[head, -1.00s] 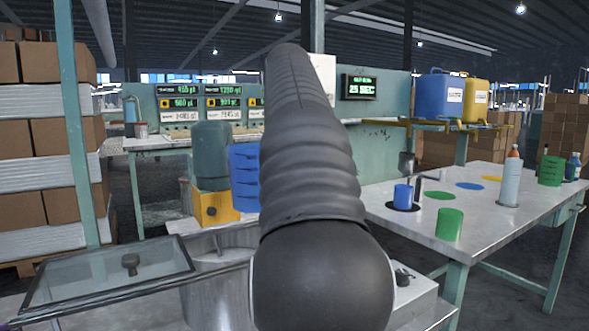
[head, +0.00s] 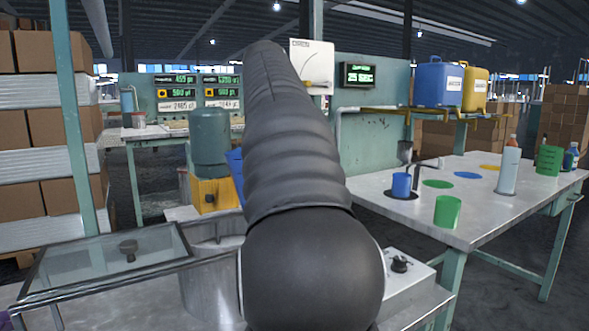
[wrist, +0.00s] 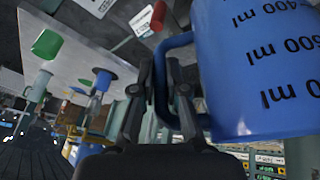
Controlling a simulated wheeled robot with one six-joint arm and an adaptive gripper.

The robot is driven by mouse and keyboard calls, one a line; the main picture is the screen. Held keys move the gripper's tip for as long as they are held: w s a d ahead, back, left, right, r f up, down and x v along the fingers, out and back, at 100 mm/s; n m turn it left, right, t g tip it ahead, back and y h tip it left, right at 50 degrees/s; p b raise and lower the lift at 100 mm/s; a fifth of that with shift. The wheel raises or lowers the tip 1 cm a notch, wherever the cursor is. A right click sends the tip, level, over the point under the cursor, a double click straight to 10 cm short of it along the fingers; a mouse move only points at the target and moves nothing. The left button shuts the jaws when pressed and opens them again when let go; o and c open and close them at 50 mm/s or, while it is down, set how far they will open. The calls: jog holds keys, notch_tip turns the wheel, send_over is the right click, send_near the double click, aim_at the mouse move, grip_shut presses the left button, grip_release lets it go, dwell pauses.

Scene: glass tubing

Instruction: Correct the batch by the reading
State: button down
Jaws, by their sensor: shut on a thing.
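My gripper (wrist: 162,88) is shut on the handle of a blue measuring jug (wrist: 255,75) with black ml marks, large in the wrist view. In the head view only a sliver of the jug (head: 235,163) shows; my dark arm hides the rest and the gripper. The jug's contents cannot be seen. A metal vat (head: 205,285) stands at lower left beside a glass lid (head: 110,258). A lit display (head: 358,75) seems to read 25 SEC. Reading panels (head: 200,92) with green digits stand at the back left.
The right table (head: 400,215) holds a blue cup (head: 401,185), a green cup (head: 447,211), a white bottle (head: 508,170) and a green jug (head: 548,160). A green tank (head: 209,135) sits on a yellow base. Blue (head: 438,84) and yellow (head: 475,90) canisters stand on a shelf.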

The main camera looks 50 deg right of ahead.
jog(key=shift+s+d+r+n+g+h+p, duration=0.1)
jog(key=shift+r+n+g+h+p, duration=0.05)
jog(key=shift+r+g+h, duration=0.45)
jog(key=shift+s+d+r+n+g+h+p, duration=0.15)
jog(key=shift+r+g+h, duration=0.2)
jog(key=shift+r, duration=0.4)
jog(key=shift+w+a+n+g+h+b, duration=0.4)
jog(key=shift+w+a+n+g+h, duration=0.7)
jog(key=shift+w+a+h, duration=0.95)
jog(key=shift+w+a+n+g+h+b, duration=0.4)
jog(key=shift+w+a+n+g+h, duration=0.7)
jog(key=shift+h, duration=1.6)
jog(key=shift+w+a+n+g+h+b, duration=0.4)
jog(key=shift+w+a+n+g+h, duration=0.3)
jog(key=shift+w+a+g+h, duration=1.1)
jog(key=shift+w+a+t+h, duration=0.1)
jog(key=shift+a+t+h, duration=0.1)
jog(key=shift+t+h, duration=0.35)
